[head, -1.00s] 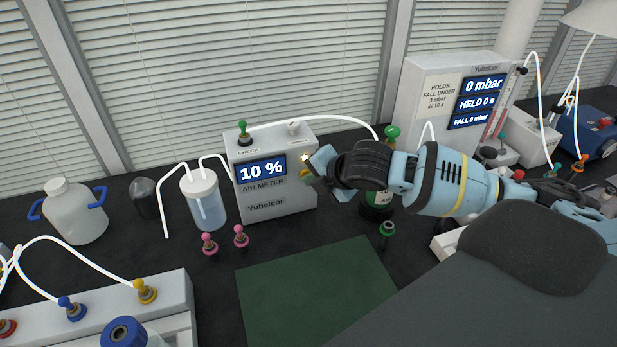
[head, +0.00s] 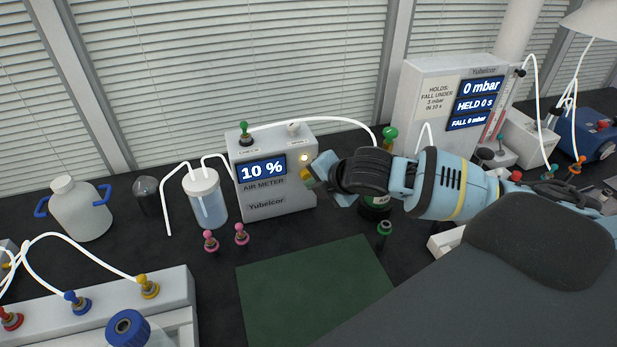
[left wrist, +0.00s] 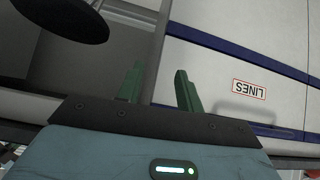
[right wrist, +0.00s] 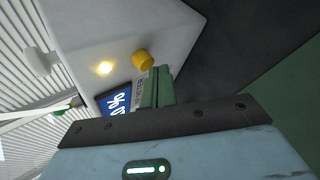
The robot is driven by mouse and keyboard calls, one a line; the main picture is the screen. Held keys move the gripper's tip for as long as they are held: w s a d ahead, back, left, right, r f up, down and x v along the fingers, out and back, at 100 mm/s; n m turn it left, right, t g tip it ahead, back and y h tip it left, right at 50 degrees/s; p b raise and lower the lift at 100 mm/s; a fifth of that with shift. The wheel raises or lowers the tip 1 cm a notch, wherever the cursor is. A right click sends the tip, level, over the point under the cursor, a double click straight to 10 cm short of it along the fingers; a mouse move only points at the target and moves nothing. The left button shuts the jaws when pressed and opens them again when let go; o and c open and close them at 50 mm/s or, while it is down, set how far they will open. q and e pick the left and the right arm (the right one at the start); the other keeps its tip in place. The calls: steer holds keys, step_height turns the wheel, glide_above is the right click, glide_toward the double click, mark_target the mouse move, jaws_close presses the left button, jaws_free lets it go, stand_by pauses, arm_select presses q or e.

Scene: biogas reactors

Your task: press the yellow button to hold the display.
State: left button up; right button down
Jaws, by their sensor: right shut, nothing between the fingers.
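The air meter (head: 272,190) is a pale grey box with a blue display (head: 262,170) reading 10 %. Its yellow button (head: 306,174) is on the front at the right, below a glowing lamp (head: 304,157). The right wrist view shows the yellow button (right wrist: 143,60) and the lit lamp (right wrist: 104,68) close up. My right gripper (head: 319,170) is shut and empty, just right of the button; in the right wrist view its green fingertips (right wrist: 158,72) are close beside it. I cannot tell whether they touch. My left gripper (left wrist: 158,80) is open and empty, away from the meter.
A lidded jar (head: 205,198) and a white jug (head: 78,208) stand left of the meter. Pink-topped fittings (head: 241,235) stand in front of it. A green mat (head: 315,290) lies clear. A pressure unit (head: 440,105) stands at the back right.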

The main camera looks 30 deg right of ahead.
arm_select(q)
steer(key=shift+w+a+r+t+p, duration=0.1)
steer(key=shift+w+r+t+p, duration=0.3)
steer(key=shift+w+r, duration=0.6)
arm_select(e)
steer(key=s, duration=0.2)
steer(key=s+a, duration=0.1)
steer(key=s, duration=0.2)
steer(key=shift+s+a+r, duration=0.1)
steer(key=shift+s+a, duration=0.05)
arm_select(q)
steer(key=shift+s+r, duration=0.1)
